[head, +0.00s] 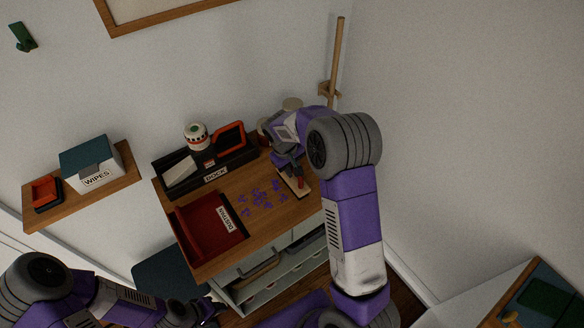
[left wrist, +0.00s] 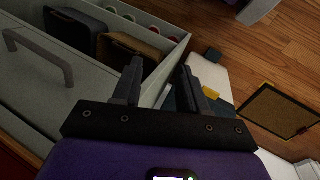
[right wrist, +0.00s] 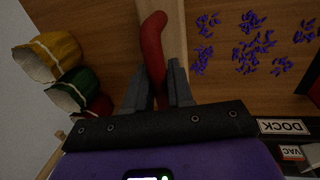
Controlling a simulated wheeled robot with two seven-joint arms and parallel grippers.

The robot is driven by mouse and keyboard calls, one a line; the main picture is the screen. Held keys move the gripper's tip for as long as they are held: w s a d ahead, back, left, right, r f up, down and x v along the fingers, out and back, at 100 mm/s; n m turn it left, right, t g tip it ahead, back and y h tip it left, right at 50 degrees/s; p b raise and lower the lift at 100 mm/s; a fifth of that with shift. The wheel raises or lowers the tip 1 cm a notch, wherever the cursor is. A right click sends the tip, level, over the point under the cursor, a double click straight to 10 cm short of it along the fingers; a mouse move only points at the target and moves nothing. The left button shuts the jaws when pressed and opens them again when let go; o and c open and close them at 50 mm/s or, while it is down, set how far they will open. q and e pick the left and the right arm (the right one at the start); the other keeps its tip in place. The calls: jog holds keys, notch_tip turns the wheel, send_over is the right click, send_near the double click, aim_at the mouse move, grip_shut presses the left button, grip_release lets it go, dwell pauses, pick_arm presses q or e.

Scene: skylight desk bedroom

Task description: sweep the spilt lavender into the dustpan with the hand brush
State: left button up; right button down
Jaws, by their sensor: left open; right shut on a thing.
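The hand brush (head: 305,193) has a pale wooden body and a red handle. It lies at the right of the wooden desk top, and its red handle (right wrist: 153,45) shows in the right wrist view. My right gripper (head: 291,164) is shut on that handle, which runs between its fingers (right wrist: 158,88). The spilt lavender (head: 262,198) is several purple clumps left of the brush, also in the right wrist view (right wrist: 252,50). The red dustpan (head: 200,232) lies left of the lavender, apart from it. My left gripper (head: 212,312) is open and empty, low beside the drawers (left wrist: 158,82).
A black dock tray (head: 213,176) stands along the back edge with a white-and-red canister (head: 196,136). Yellow and green cups (right wrist: 48,56) stand near my right gripper. A wipes box (head: 92,163) sits on the left shelf. An open drawer (left wrist: 150,30) holds upright items below the desk.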

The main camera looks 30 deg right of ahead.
jog(key=shift+f+b, duration=0.45)
jog(key=shift+f, duration=0.2)
jog(key=shift+a, duration=0.15)
jog(key=shift+a+r, duration=0.1)
jog(key=shift+a, duration=1.05)
jog(key=shift+s+a, duration=0.1)
jog(key=shift+a, duration=1.45)
jog(key=shift+a, duration=0.4)
jog(key=shift+s+a, duration=0.15)
jog(key=shift+a, duration=0.95)
